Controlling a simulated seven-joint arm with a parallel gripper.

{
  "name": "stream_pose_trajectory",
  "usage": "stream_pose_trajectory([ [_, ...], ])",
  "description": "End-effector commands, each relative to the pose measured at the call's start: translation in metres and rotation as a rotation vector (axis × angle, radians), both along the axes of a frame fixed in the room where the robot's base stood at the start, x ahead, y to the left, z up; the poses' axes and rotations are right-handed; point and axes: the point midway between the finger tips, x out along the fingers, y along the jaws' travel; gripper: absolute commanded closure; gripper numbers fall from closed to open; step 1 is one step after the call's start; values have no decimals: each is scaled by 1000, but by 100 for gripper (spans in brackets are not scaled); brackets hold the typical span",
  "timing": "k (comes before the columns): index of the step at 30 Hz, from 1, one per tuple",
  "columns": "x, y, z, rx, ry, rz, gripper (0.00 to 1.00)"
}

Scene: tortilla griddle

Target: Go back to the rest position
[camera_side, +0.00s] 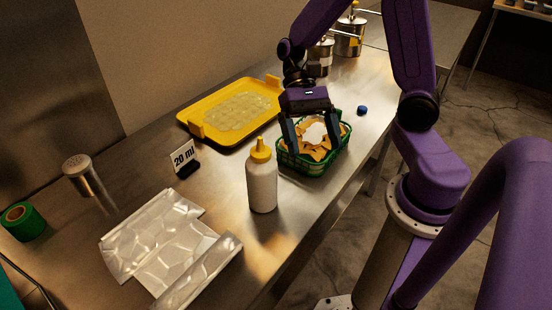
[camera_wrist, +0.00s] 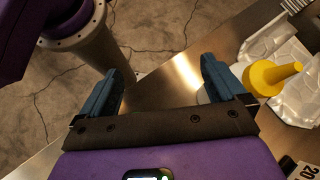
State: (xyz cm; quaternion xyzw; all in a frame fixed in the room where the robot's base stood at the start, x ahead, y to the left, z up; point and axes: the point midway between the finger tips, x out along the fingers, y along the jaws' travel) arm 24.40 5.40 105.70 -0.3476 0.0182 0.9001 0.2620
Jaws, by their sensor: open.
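My gripper (camera_side: 314,147) is open, with its two dark blue fingers apart, and in the side view it overlaps the green basket (camera_side: 312,171). The basket holds tan, chip-like pieces and a pale round thing; the gripper partly hides it. In the wrist view my gripper (camera_wrist: 164,72) has nothing between its fingers, only bare metal counter and floor beyond.
A white bottle with a yellow cap (camera_side: 262,185) stands close by on the counter (camera_side: 225,195); its cap shows in the wrist view (camera_wrist: 272,76). A yellow tray (camera_side: 186,116), a "20 ml" sign (camera_side: 184,157), crumpled foil (camera_side: 160,240) and metal canisters (camera_side: 349,38) stand around.

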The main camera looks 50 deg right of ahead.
Motion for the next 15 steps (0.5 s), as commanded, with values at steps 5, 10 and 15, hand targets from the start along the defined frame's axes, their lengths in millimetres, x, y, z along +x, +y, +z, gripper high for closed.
stream_pose_trajectory([
  [5, -36, -1, 0, -34, -232, 359, 3],
  [10, -57, -6, 1, -26, -460, 696, 3],
  [15, -70, -7, 5, 25, -694, 1023, 3],
])
